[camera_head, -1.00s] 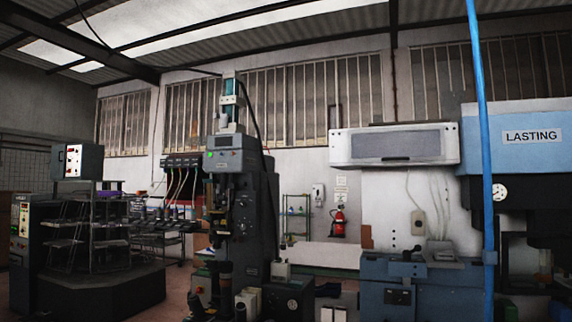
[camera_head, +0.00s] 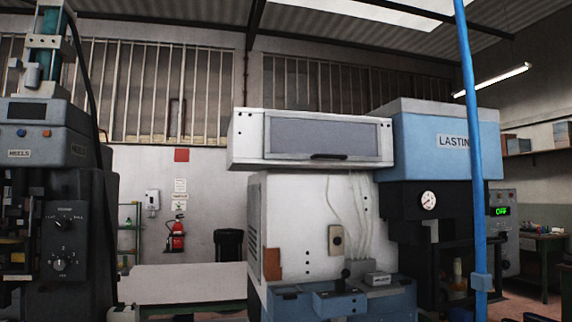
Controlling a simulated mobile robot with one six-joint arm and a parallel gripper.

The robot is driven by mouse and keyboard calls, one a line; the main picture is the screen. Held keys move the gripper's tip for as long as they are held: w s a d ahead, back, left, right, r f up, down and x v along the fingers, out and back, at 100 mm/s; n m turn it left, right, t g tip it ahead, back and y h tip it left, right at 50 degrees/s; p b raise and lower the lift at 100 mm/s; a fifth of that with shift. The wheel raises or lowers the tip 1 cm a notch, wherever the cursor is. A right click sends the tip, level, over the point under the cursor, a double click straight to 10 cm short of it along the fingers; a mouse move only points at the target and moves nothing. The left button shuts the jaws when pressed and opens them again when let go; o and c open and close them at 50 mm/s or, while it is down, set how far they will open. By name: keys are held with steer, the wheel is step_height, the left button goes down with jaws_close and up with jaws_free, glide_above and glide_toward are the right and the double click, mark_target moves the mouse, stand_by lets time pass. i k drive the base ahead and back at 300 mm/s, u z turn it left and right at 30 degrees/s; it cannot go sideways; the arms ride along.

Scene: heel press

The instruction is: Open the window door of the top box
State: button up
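The top box (camera_head: 245,142) is a long white box on top of a white machine cabinet. Its window door (camera_head: 320,138) is a grey panel on the front face, and it looks closed. My gripper is not in view.
A blue machine marked LASTING (camera_head: 440,140) adjoins the box on the right. A blue vertical pole (camera_head: 470,150) stands in front of it. A dark heel press (camera_head: 70,200) stands at the left. A blue bench unit with a lever (camera_head: 340,300) lies below the box.

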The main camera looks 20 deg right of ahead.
mark_target(312, 137)
steer(key=z, duration=0.45)
steer(key=i, duration=0.75)
steer(key=z, duration=0.35)
steer(key=k, duration=0.9)
steer(key=z, duration=0.15)
steer(key=i, duration=0.9)
steer(key=u, duration=0.05)
